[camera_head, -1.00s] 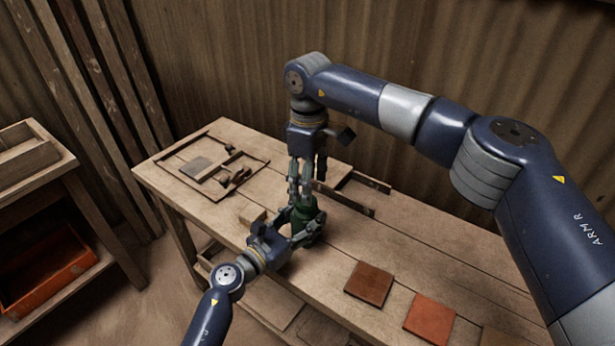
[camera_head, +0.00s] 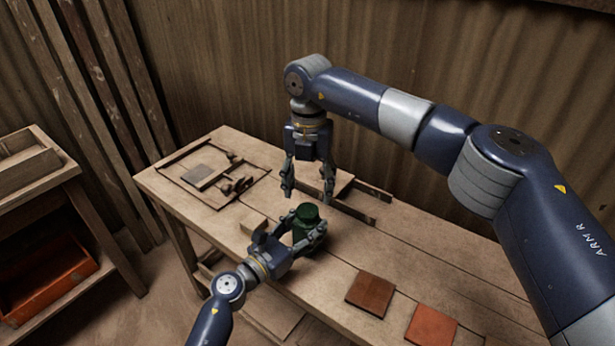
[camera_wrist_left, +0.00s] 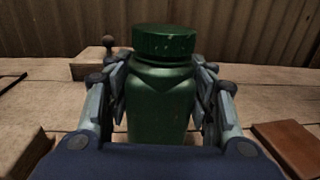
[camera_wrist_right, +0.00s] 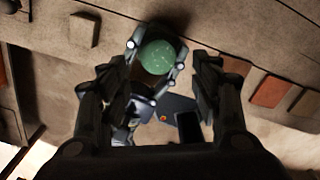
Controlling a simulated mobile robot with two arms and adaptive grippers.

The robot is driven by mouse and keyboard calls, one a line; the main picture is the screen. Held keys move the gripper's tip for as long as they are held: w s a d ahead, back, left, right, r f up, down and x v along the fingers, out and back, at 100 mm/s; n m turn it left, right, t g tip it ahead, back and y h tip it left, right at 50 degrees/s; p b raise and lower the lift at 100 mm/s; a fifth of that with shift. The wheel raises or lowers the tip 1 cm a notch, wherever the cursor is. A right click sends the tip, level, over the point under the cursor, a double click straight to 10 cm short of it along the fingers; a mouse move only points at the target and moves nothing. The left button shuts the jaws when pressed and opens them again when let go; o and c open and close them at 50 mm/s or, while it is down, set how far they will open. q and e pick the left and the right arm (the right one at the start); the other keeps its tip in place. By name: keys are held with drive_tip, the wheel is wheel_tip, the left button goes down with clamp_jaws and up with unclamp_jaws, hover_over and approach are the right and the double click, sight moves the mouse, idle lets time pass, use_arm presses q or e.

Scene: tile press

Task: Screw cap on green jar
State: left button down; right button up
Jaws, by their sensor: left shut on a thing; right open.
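The green jar (camera_head: 303,231) stands upright on the wooden bench. My left gripper (camera_head: 307,234) is shut on its body from both sides, as the left wrist view also shows (camera_wrist_left: 160,105). The green cap (camera_wrist_left: 164,42) sits on the jar's mouth, looking level; it shows from above in the right wrist view (camera_wrist_right: 158,57). Whether it is tight cannot be told. My right gripper (camera_head: 308,194) is open and empty above the jar, pointing down, with its fingers apart and clear of the cap.
A brown tile (camera_head: 370,293) and an orange tile (camera_head: 431,325) lie at the front right of the bench. A wooden block (camera_head: 253,220) lies left of the jar. A framed area with a grey tile (camera_head: 197,172) is at the far left.

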drive_tip(key=n, duration=0.4)
drive_tip(key=shift+r, duration=0.15)
drive_tip(key=n, duration=0.5)
drive_tip(key=shift+r, duration=0.15)
drive_tip(key=n, duration=0.4)
drive_tip(key=shift+r, duration=0.1)
drive_tip(key=n, duration=0.3)
drive_tip(key=shift+r+n, duration=0.1)
drive_tip(key=shift+n, duration=0.2)
drive_tip(key=n, duration=0.7)
drive_tip(key=shift+a+r, duration=0.1)
drive_tip(key=shift+r, duration=0.15)
drive_tip(key=n, duration=0.3)
drive_tip(key=shift+r+n, duration=0.1)
drive_tip(key=shift+n, duration=0.2)
drive_tip(key=n, duration=0.4)
drive_tip(key=shift+r, duration=0.1)
